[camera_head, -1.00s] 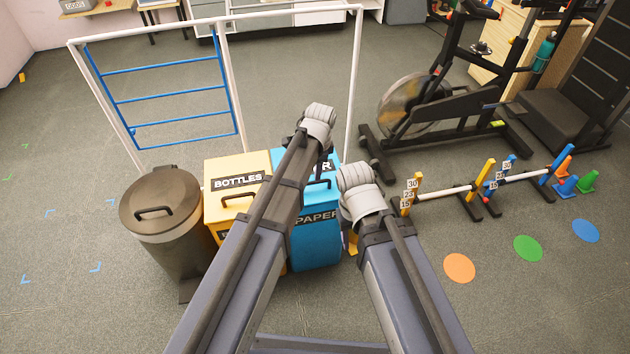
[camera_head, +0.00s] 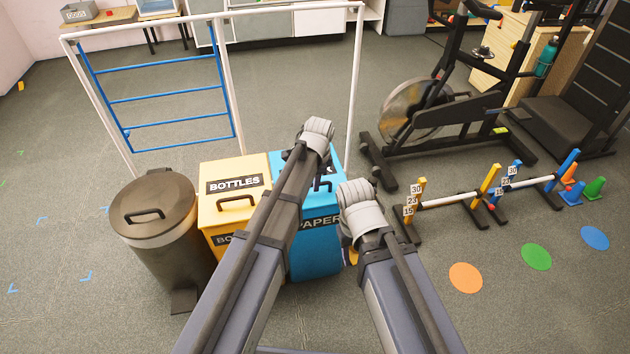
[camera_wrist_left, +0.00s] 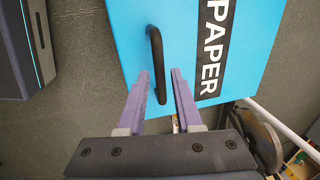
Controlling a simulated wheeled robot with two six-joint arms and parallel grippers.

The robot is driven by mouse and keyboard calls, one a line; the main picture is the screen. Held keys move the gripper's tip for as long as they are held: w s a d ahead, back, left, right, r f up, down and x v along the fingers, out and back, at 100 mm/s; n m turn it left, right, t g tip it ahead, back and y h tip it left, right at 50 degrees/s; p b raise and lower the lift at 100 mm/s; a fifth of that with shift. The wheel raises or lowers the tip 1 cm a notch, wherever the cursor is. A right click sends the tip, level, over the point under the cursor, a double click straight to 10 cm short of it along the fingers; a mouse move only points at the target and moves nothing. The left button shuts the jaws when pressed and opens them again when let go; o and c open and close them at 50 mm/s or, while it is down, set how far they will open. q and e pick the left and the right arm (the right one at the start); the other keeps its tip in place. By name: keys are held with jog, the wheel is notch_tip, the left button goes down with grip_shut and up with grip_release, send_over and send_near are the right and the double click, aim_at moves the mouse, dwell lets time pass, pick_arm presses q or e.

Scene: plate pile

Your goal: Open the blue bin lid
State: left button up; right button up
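The blue bin (camera_head: 316,262) with a PAPER label stands on the floor in the head view, partly behind my left arm. Its lid (camera_wrist_left: 190,20) looks shut, and a dark bar handle (camera_wrist_left: 156,50) on it shows in the left wrist view. My left gripper (camera_wrist_left: 160,76) is open, with one finger on each side of the handle's near end; small gaps show, and I cannot tell the depth. In the head view its fingers are hidden behind the wrist. My right wrist (camera_head: 360,205) is beside the bin's right side; the right fingers are hidden.
A yellow BOTTLES bin (camera_head: 230,190) stands close on the left, with a dark round bin (camera_head: 155,215) beyond it. A white frame (camera_head: 355,90) rises behind. Small hurdles (camera_head: 450,203) and an exercise bike (camera_head: 430,115) are on the right. Floor at front right is open.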

pick_arm(q)
grip_shut()
dwell(1.1)
